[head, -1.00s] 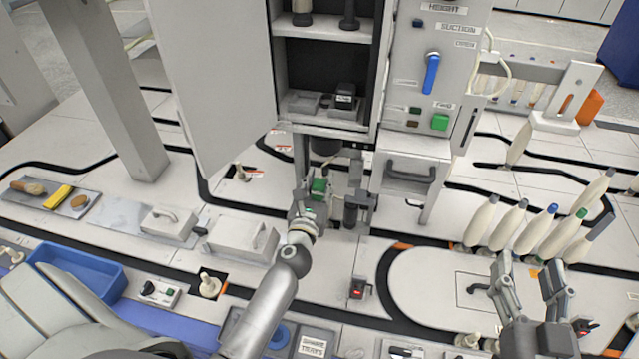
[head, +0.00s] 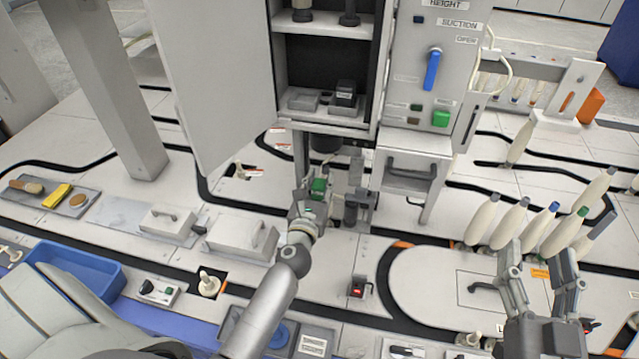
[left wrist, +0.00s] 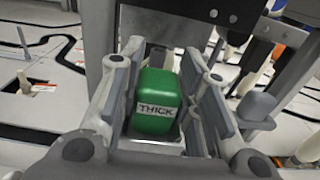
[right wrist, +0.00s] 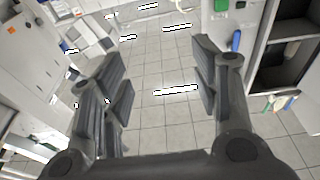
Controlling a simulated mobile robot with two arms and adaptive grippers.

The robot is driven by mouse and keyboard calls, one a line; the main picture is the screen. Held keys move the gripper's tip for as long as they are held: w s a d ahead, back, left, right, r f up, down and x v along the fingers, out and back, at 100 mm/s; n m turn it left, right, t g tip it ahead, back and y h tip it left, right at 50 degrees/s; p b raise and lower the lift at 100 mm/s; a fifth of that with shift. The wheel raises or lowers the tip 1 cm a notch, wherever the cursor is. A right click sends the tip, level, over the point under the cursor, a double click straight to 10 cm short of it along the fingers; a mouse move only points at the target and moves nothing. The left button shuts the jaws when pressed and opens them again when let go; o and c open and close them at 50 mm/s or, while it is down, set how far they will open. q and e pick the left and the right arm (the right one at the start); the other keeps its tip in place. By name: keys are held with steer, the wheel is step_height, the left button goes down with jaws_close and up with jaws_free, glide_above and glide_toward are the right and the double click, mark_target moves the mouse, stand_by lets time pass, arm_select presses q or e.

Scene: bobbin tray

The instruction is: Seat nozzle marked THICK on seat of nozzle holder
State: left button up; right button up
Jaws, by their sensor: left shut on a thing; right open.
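The green nozzle marked THICK (left wrist: 157,101) is between the fingers of my left gripper (left wrist: 160,90), its label facing the wrist camera. My left gripper (head: 318,192) is shut on it, and its green top also shows in the head view (head: 318,186). It is beside a grey and dark bracket assembly (head: 358,205) below the open cabinet, which appears to be the nozzle holder. The seat is hidden by the gripper and nozzle, so I cannot tell whether they touch. My right gripper (head: 540,258) is open and empty, in front of the pale bobbins.
A dark labelled block (head: 345,94) stands on the cabinet shelf. The open cabinet door (head: 215,80) hangs left of the work spot. Several pale bobbins (head: 510,222) lean at the right.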

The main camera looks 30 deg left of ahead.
arm_select(q)
steer(key=shift+f, duration=0.15)
arm_select(e)
steer(key=shift+s+a+r+t, duration=0.1)
steer(key=shift+r+t, duration=0.4)
steer(key=shift+r, duration=0.35)
arm_select(q)
steer(key=o, duration=1.1)
arm_select(e)
steer(key=shift+f, duration=0.2)
steer(key=shift+s, duration=0.1)
arm_select(q)
steer(key=shift+s+d, duration=0.1)
steer(key=shift+s, duration=0.4)
steer(key=v, duration=1.1)
arm_select(e)
steer(key=shift+r, duration=0.1)
